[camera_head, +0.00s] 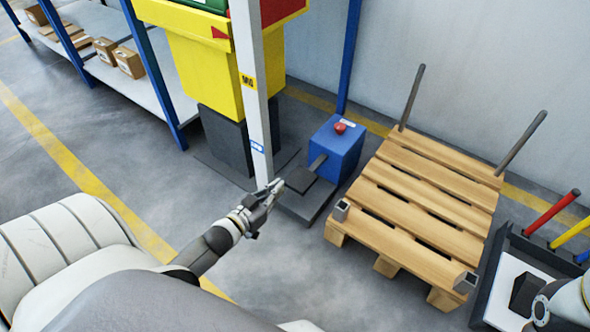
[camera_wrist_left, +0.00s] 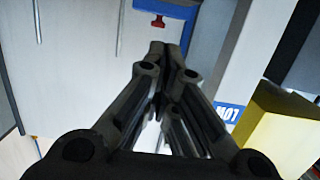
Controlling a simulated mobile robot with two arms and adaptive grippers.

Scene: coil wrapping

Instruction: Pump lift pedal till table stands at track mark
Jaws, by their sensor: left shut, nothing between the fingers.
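The yellow lift unit (camera_head: 205,75) stands on a dark base, with a red pointer (camera_head: 220,32) near its top. A white post (camera_head: 252,115) in front of it bears a yellow mark (camera_head: 248,82) and, lower, a blue label (camera_head: 257,146); that label reads LOW in the left wrist view (camera_wrist_left: 228,112). The dark foot pedal (camera_head: 302,180) juts from a blue box (camera_head: 337,150) with a red knob (camera_head: 340,127). My left gripper (camera_head: 274,187) is shut and empty, just left of the pedal; contact is unclear. My right gripper's fingers cannot be made out at bottom right.
A wooden pallet (camera_head: 425,190) with upright grey posts lies right of the blue box. A black-rimmed tray (camera_head: 480,280) and colored bars (camera_head: 552,212) are at far right. Shelves with cartons (camera_head: 128,62) stand at upper left. Floor at left is clear.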

